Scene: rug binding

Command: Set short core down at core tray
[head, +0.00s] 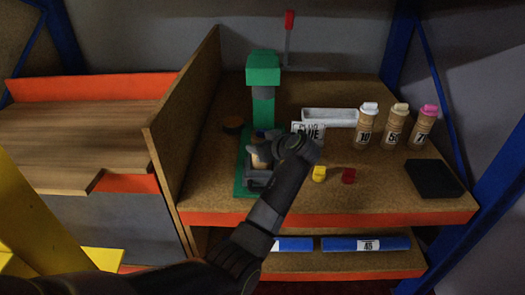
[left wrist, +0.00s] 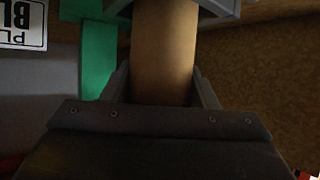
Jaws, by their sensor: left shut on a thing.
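The short core, a tan cardboard-coloured cylinder (left wrist: 165,50), is between the jaws of my left gripper (left wrist: 163,92) in the left wrist view. In the head view my left gripper (head: 262,172) is at the base of the green machine, and a small part of the core (head: 261,155) shows there, mostly hidden by my wrist. I cannot tell whether the core touches the surface below. A long pale tray (head: 330,117), which may be the core tray, lies behind and to the right of my gripper. My right gripper is not in view.
The green machine (head: 263,70) stands just behind my gripper. A sign (head: 309,130) is partly behind my wrist. A yellow block (head: 319,173) and red block (head: 349,176) lie to the right. Several capped cylinders (head: 394,127) and a black pad (head: 433,178) stand farther right. A wooden divider (head: 185,125) rises left.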

